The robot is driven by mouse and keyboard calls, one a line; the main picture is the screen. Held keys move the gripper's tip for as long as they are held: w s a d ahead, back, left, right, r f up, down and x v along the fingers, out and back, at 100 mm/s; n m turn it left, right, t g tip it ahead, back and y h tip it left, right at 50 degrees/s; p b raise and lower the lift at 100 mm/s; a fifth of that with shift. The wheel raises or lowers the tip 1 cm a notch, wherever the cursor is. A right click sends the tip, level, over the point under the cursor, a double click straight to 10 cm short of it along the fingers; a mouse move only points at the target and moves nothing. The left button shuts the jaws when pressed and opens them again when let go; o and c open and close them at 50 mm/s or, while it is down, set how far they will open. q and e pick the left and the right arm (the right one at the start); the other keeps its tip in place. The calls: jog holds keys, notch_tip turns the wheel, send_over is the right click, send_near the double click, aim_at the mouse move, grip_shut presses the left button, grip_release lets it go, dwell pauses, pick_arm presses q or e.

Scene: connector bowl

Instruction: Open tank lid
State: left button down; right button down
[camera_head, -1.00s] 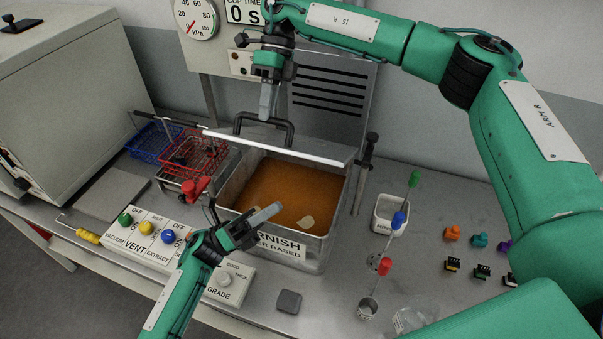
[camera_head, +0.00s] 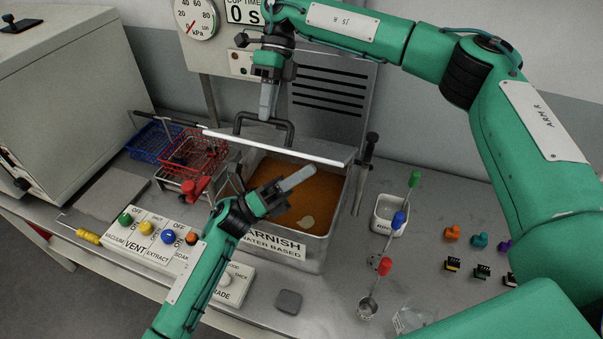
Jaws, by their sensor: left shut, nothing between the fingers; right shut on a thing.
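The varnish tank (camera_head: 333,200) stands mid-bench, with amber liquid (camera_head: 275,172) showing inside. Its grey lid (camera_head: 325,147) is raised at the back, with a pale front edge. A black handle (camera_head: 240,121) stands on the lid. My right gripper (camera_head: 268,116) points down and is shut on this handle, though its fingertips partly cover the contact. My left gripper (camera_head: 308,172) is shut and empty. It appears in front of the tank opening, below the lid edge in the picture. Its height above the liquid is hard to judge.
Red (camera_head: 208,155) and blue (camera_head: 150,143) wire baskets stand left of the tank. A vent button box (camera_head: 150,232) is at front left. A white container (camera_head: 388,213), dip sticks and small coloured connectors (camera_head: 480,240) lie right. A dark-handled tool (camera_head: 365,165) stands at the tank's right side.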

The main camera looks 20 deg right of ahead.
jog(key=shift+w+d+f, duration=0.1)
jog(key=shift+d+f, duration=0.15)
